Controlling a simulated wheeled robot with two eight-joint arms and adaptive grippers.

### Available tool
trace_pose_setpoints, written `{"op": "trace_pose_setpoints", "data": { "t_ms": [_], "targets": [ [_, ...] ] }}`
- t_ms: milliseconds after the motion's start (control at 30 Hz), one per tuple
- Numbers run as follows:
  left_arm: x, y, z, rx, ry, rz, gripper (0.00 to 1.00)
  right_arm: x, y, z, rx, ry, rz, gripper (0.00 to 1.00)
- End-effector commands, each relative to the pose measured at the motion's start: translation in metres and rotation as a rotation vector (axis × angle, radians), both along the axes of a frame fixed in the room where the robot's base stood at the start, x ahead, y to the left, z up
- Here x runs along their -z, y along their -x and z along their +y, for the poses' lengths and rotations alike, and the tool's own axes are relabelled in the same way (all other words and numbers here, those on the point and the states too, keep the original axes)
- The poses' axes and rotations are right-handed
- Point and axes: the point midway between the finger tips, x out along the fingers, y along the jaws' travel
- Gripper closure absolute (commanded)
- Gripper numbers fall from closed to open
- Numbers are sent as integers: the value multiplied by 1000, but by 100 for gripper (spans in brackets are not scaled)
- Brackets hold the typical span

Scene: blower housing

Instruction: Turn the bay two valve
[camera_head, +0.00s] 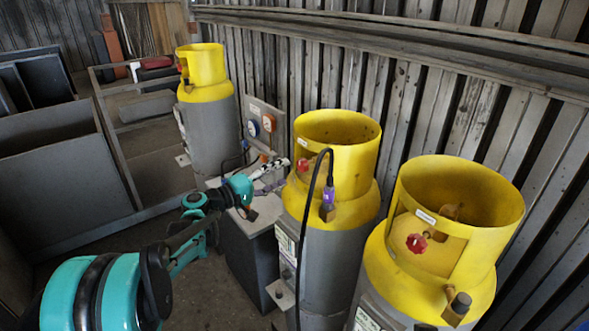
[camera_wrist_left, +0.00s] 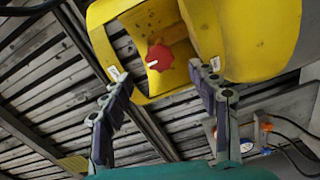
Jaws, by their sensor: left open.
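Three yellow-topped grey gas cylinders stand in a row along the wall. The middle cylinder (camera_head: 322,255) has a red valve knob (camera_head: 303,165) inside its collar opening. A black hose with a purple connector (camera_head: 328,196) hangs at its front. My left gripper (camera_head: 272,180) is open and empty, just left of this cylinder. In the left wrist view a red knob (camera_wrist_left: 159,57) sits in a yellow collar (camera_wrist_left: 240,30), ahead of the spread fingertips (camera_wrist_left: 160,76) and apart from them. It appears to be the middle cylinder's knob. My right gripper is out of view.
The near right cylinder (camera_head: 460,205) has its own red knob (camera_head: 416,243); the far cylinder (camera_head: 204,115) stands back left. A wall panel with blue and orange plugs (camera_head: 262,126) is behind the middle. A low grey cabinet (camera_head: 255,265) stands under my left gripper.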

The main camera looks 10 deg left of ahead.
Motion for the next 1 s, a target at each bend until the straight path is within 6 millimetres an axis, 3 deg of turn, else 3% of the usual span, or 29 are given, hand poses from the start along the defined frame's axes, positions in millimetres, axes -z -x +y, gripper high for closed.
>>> {"op": "trace_pose_setpoints", "data": {
  "t_ms": [133,300,633,733,867,1000],
  "targets": [
    [0,17,18,-3,0,0,40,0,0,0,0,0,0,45],
    [0,27,26,0,0,0,40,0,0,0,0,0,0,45],
    [1,28,26,1,-2,1,40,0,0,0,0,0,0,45],
    [6,36,17,8,-38,18,40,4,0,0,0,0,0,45],
    [32,68,-10,26,-179,82,40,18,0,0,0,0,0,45],
    [79,129,-38,45,-427,173,40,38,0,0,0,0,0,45]
  ]
}}
